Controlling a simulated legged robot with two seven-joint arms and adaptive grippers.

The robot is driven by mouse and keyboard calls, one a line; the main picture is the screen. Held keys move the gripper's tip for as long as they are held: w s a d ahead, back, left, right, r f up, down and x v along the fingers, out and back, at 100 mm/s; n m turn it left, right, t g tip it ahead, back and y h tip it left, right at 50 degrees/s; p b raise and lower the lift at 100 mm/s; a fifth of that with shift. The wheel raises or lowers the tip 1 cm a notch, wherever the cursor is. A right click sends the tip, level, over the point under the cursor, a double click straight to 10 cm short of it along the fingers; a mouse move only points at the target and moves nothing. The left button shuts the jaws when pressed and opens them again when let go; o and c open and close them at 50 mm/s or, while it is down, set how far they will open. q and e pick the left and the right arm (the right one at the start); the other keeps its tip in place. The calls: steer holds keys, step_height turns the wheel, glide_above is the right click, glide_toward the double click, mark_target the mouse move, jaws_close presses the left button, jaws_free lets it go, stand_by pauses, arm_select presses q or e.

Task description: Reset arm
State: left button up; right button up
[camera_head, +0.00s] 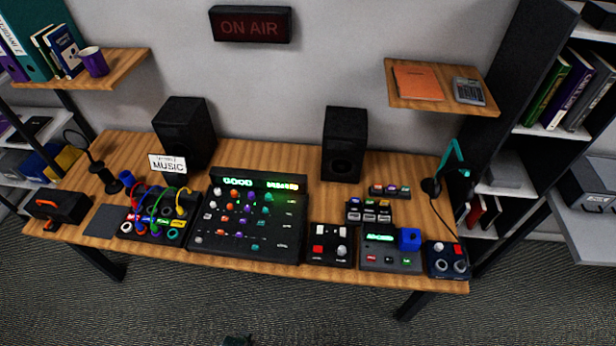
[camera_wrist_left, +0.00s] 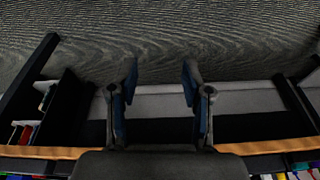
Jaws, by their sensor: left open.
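My left gripper (camera_wrist_left: 159,84) shows in the left wrist view with its two dark, blue-padded fingers spread apart and nothing between them. Beyond the fingers are grey carpet and the wooden table edge (camera_wrist_left: 60,152), so it is clear of the table. In the head view no arm is clearly seen; a small dark shape at the bottom edge is too cut off to name. My right gripper is in neither view. The cable box (camera_head: 152,229) stands at the table's left, with red, green, blue and yellow cables looping above it.
Shelves stand at both sides. Carpet in front of the table is clear.

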arm_select(q)
steer(key=s+a+f, duration=0.1)
steer(key=s+f, duration=0.3)
steer(key=f, duration=0.4)
steer(key=s+f, duration=0.3)
steer(key=f, duration=0.5)
steer(key=s+a+f+g, duration=0.1)
steer(key=s+a+f, duration=0.1)
steer(key=s+f, duration=0.6)
steer(key=s, duration=0.5)
steer(key=shift+a+f+g+b, duration=0.15)
steer(key=shift+a+g+b, duration=0.05)
steer(key=shift+g+b, duration=0.1)
steer(key=shift+s, duration=0.1)
